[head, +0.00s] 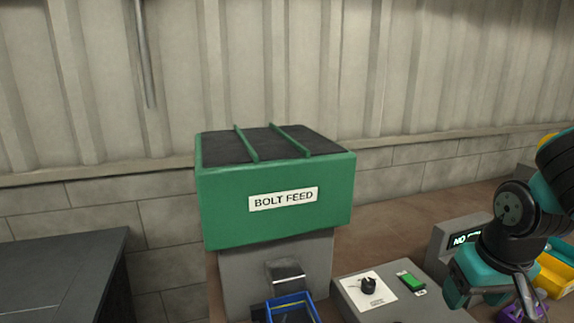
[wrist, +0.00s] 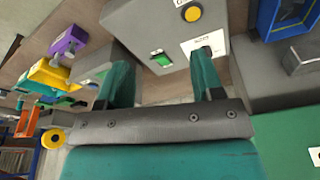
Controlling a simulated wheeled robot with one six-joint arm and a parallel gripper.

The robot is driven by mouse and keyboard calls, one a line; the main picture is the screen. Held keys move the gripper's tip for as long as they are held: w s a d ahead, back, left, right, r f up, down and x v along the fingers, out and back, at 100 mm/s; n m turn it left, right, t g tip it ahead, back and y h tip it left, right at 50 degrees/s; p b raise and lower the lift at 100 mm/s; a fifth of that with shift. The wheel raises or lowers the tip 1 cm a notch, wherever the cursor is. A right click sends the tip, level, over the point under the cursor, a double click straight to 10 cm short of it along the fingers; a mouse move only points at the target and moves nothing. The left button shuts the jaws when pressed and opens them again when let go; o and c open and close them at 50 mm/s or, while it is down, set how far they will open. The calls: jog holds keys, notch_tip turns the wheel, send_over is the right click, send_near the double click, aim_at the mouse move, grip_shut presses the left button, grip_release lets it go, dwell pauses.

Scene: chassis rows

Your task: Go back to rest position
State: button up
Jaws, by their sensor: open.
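My gripper (wrist: 163,78) is open in the wrist view, its two teal and grey fingers apart with nothing between them. The grey control box (wrist: 150,25) with a green switch (wrist: 160,58) and a yellow button (wrist: 192,13) lies beyond the fingers. The right fingertip overlaps the black knob (wrist: 206,52) in the picture; I cannot tell if they touch. In the head view my gripper (head: 508,292) is at the lower right, to the right of the control box with its knob (head: 369,286) and green switch (head: 411,284).
A green bolt feed hopper (head: 275,199) stands in the middle, with a blue bin (head: 292,307) below it. A dark cabinet (head: 62,275) is at left. A small display box (head: 455,241) is beside my arm. Yellow and purple parts (wrist: 68,41) show at left in the wrist view.

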jog(key=s+a+r+n+g+y, duration=0.1)
jog(key=s+a+r+n+y, duration=0.1)
jog(key=s+a, duration=0.4)
jog(key=s+a+r+n+g+y, duration=0.1)
jog(key=s+a+r+n+y, duration=0.1)
jog(key=s+a+r+n, duration=0.3)
jog(key=s+a, duration=0.1)
jog(key=a, duration=0.2)
jog(key=shift+s+r+g, duration=0.25)
jog(key=shift+s+g, duration=0.05)
jog(key=shift+s, duration=0.1)
